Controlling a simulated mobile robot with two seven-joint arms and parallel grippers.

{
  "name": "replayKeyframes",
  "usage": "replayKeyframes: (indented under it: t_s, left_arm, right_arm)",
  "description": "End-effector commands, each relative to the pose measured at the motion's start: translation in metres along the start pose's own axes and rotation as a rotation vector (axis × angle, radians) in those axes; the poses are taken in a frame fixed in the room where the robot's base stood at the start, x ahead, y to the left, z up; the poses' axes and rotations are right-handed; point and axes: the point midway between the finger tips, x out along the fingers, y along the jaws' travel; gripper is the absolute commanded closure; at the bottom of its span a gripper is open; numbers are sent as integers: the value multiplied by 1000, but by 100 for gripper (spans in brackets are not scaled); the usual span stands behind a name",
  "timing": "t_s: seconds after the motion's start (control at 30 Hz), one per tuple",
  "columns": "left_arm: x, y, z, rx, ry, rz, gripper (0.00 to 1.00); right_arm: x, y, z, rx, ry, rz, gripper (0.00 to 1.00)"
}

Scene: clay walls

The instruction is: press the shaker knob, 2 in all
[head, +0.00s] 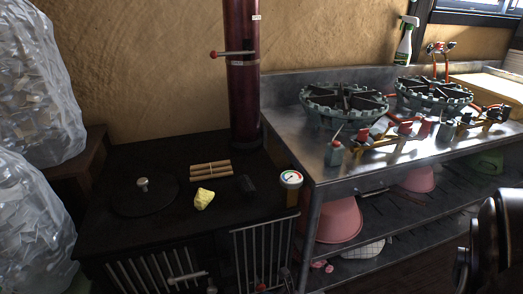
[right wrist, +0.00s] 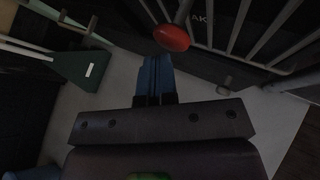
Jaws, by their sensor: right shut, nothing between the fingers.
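A red oval knob (right wrist: 172,38), which I take to be the shaker knob, sits on a metal rod at the front of the black stove in the right wrist view. A small red knob (head: 262,288) also shows at the bottom edge of the head view, below the stove's grille. My right gripper (right wrist: 155,60) has its blue fingers shut and empty. In the picture the fingertips lie just below and left of the red knob; a gap shows, but its depth is unclear. My left gripper is in neither view.
A steel bench (head: 300,125) with burners stands right. A dark green flat tool (right wrist: 85,68) lies left in the wrist view.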

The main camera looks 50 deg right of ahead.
Motion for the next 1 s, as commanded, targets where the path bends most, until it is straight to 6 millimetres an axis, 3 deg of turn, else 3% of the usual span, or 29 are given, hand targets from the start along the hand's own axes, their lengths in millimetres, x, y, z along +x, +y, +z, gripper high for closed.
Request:
replayKeyframes:
  t_s: [1.0]
  left_arm:
    - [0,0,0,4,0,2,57]
  right_arm:
    - [8,-5,6,0,-2,-1,100]
